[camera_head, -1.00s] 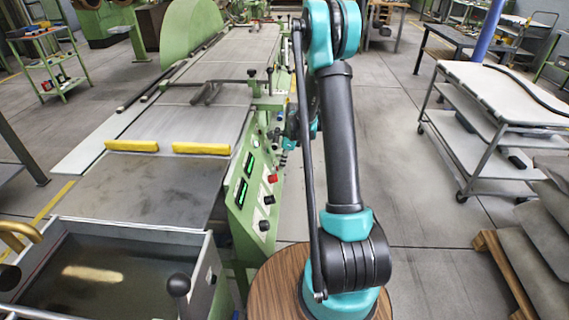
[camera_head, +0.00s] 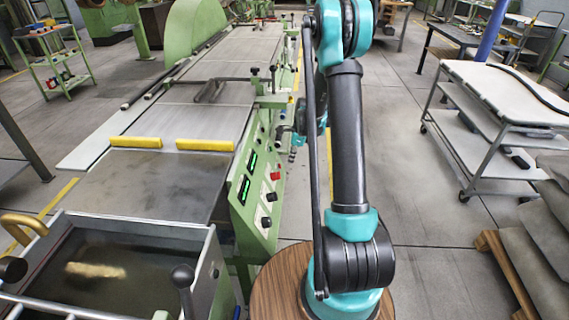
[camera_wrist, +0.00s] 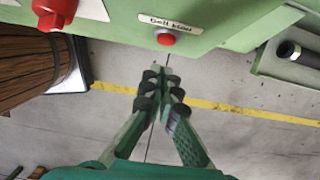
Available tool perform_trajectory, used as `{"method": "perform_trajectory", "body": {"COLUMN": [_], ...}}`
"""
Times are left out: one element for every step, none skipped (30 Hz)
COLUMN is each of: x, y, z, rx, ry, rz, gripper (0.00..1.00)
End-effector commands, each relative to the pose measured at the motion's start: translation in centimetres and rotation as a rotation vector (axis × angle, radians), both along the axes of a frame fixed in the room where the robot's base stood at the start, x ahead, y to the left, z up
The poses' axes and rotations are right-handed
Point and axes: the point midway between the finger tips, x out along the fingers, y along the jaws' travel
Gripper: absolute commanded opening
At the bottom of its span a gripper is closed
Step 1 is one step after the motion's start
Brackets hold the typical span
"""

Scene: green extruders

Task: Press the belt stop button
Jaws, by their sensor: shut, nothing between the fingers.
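In the wrist view, a small round red button (camera_wrist: 166,39) sits on a green machine panel (camera_wrist: 215,38), below a white label (camera_wrist: 168,22) whose lettering is blurred. My gripper (camera_wrist: 165,75) is shut and empty. Its fingertips appear just below the button in the picture, apart from it by a small gap; I cannot tell the depth between them. In the head view, my gripper is mostly hidden behind my arm, beside the machine's right side. The small button cannot be made out there.
A larger red knob (camera_wrist: 55,12) sticks out from the panel at upper left in the wrist view. A dark cylindrical fitting (camera_wrist: 298,52) is at the right.

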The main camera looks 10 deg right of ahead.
Motion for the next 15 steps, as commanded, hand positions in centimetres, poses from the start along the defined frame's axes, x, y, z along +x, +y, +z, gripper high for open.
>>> {"method": "perform_trajectory", "body": {"x": [-0.1,-0.2,-0.3,-0.3,-0.3,-0.4,-0.4,-0.4,-0.5,-0.5,-0.5,-0.5,-0.6,-0.6,-0.6], "y": [-0.1,-0.2,-0.4,-0.6,-0.7,-0.9,-1.1,-1.2,-1.4,-1.4,-1.5,-1.7,-1.7,-1.8,-1.9], "z": [1.3,2.0,2.8,3.4,4.0,4.8,5.4,5.9,6.6,7.0,7.5,8.0,8.3,8.6,8.9], "rx": [0.000,0.000,0.000,-0.001,-0.001,-0.001,-0.001,-0.002,-0.002,-0.002,-0.002,-0.002,-0.002,-0.002,-0.002], "ry": [0.000,0.000,0.000,0.000,0.000,0.001,0.000,0.001,0.002,0.002,0.002,0.002,0.002,0.002,0.002], "rz": [0.000,0.000,-0.001,-0.001,-0.001,-0.002,-0.001,-0.001,-0.001,-0.001,-0.001,-0.001,-0.001,-0.001,-0.001], "gripper": [0.00,0.00,0.00,0.00,0.00,0.00,0.00,0.00,0.00,0.00,0.00,0.00,0.00,0.00,0.00]}}
